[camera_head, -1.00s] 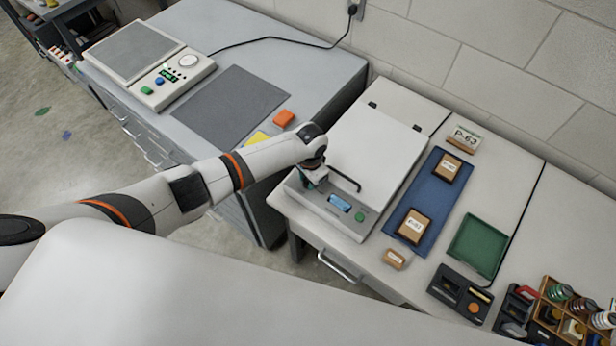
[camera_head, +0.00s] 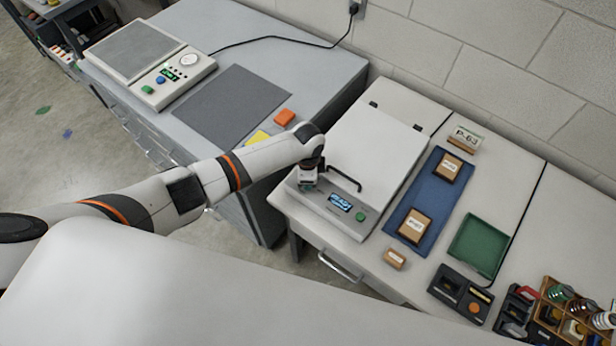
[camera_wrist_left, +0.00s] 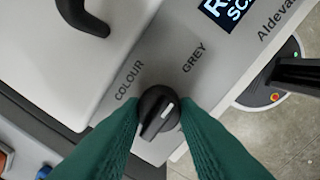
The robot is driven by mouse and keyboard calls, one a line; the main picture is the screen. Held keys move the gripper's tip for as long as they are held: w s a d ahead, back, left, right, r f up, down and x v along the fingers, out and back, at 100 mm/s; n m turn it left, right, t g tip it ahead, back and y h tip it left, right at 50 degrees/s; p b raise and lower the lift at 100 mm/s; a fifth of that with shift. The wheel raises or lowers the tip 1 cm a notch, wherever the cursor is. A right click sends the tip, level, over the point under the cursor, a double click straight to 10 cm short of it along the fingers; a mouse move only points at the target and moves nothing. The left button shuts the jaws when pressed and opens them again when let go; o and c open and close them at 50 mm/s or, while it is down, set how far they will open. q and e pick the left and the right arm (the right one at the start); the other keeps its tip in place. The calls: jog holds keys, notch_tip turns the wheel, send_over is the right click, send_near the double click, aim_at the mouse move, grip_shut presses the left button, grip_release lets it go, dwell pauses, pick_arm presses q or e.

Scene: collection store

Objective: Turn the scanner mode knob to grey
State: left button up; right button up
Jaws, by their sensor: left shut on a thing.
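The scanner (camera_head: 375,150) stands at the left end of the bench, its pale lid down. Its black mode knob (camera_wrist_left: 157,114) has a white pointer mark, which points up and right toward the printed word GREY (camera_wrist_left: 195,57) in the left wrist view. The word COLOUR (camera_wrist_left: 129,80) lies up and left of the knob. My left gripper (camera_head: 309,187) is shut on the knob, with one green finger on each side of it; it also shows in the left wrist view (camera_wrist_left: 159,118). In the head view the gripper hides the knob. My right gripper is not in view.
The scanner's display (camera_head: 340,202) is dark with bright text, beside a green button (camera_head: 360,216). A black lid handle (camera_head: 345,181) stands close to my gripper. A blue mat (camera_head: 433,203) and a green tray (camera_head: 470,247) lie to the right. A grey cabinet with a scale (camera_head: 150,65) stands left.

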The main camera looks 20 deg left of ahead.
pick_arm(q)
jog(key=shift+w+r, duration=0.1)
jog(key=shift+w, duration=0.05)
dwell(0.3)
jog(key=o, duration=1)
jog(key=r, duration=0.4)
jog(key=r+b, duration=0.1)
jog(key=r, duration=0.3)
jog(key=r+b, duration=0.1)
jog(key=r, duration=0.3)
jog(key=shift+s, duration=0.4)
jog(key=shift+s+d+f, duration=0.1)
jog(key=shift+d, duration=0.05)
